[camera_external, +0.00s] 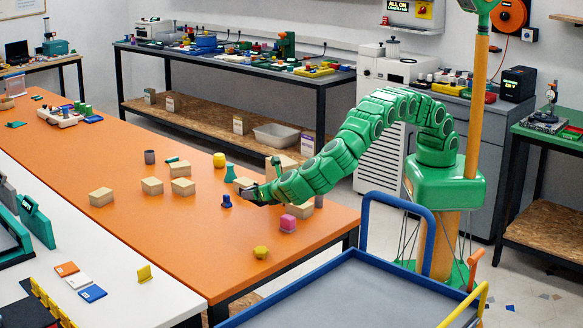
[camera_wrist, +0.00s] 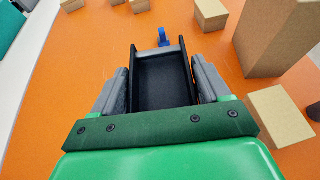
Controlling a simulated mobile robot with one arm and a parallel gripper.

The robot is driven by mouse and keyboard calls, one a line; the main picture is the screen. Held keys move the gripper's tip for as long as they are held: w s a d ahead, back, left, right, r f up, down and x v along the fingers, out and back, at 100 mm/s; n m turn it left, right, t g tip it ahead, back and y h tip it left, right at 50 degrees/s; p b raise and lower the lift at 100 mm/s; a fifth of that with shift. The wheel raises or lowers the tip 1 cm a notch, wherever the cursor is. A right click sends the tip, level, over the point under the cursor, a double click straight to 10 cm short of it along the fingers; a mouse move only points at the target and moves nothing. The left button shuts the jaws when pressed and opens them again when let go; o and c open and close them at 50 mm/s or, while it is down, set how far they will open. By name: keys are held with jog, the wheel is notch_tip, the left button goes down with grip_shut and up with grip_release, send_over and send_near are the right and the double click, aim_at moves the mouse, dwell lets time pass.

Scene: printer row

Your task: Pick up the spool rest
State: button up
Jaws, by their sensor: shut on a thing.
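The spool rest, seen as a black trough-shaped piece with raised sides (camera_wrist: 163,85), lies between the two grey fingers of my gripper (camera_wrist: 161,92) in the wrist view. The fingers press on its left and right sides, so my gripper is shut on it. In the external view my gripper (camera_external: 251,193) is low over the right part of the orange table, and the held piece is too small and dark to make out clearly. I cannot tell whether it touches the table.
The orange table (camera_external: 150,240) carries several wooden blocks, one at left (camera_external: 101,197). A small blue piece (camera_external: 226,201) lies just beyond my gripper. Bare table lies front left.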

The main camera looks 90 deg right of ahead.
jog(key=s+d+r, duration=0.3)
jog(key=s, duration=0.4)
jog(key=shift+d+r, duration=0.25)
